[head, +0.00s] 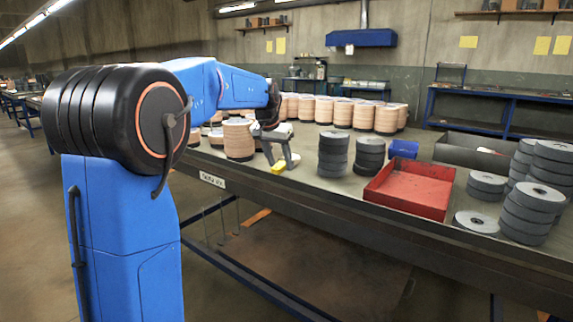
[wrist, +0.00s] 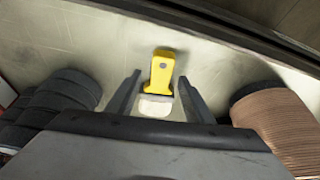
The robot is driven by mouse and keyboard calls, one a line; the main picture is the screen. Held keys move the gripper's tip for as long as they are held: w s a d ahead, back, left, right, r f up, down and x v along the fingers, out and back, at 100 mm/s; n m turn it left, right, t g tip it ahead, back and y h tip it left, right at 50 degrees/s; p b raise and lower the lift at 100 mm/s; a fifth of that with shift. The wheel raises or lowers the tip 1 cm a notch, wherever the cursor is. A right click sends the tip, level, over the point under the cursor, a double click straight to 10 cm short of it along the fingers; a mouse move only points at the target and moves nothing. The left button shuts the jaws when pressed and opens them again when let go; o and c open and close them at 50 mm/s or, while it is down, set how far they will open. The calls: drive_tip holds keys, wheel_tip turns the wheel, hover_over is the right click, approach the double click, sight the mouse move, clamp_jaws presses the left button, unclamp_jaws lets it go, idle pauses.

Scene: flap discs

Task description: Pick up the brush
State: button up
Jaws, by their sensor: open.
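The brush (wrist: 160,72) has a yellow handle with a hole near one end and a pale, whitish end. It lies on the bench top (wrist: 100,45), and in the wrist view it shows between the two fingers of my gripper (wrist: 160,88). The fingers are apart and not touching it. In the head view the yellow of the brush (head: 279,168) shows just below my gripper (head: 281,163), close to the bench's front edge. The pale end of the brush is partly hidden there.
Dark disc stacks (head: 333,155) stand right of my gripper, and a tan disc stack (head: 238,140) stands close on its left. A red tray (head: 409,190) lies farther right. Many tan stacks (head: 343,112) fill the bench behind. The bench's front edge is near the brush.

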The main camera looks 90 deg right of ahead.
drive_tip(key=c, duration=1.1)
drive_tip(key=shift+c, duration=0.2)
wheel_tip(320, 180, up, 28)
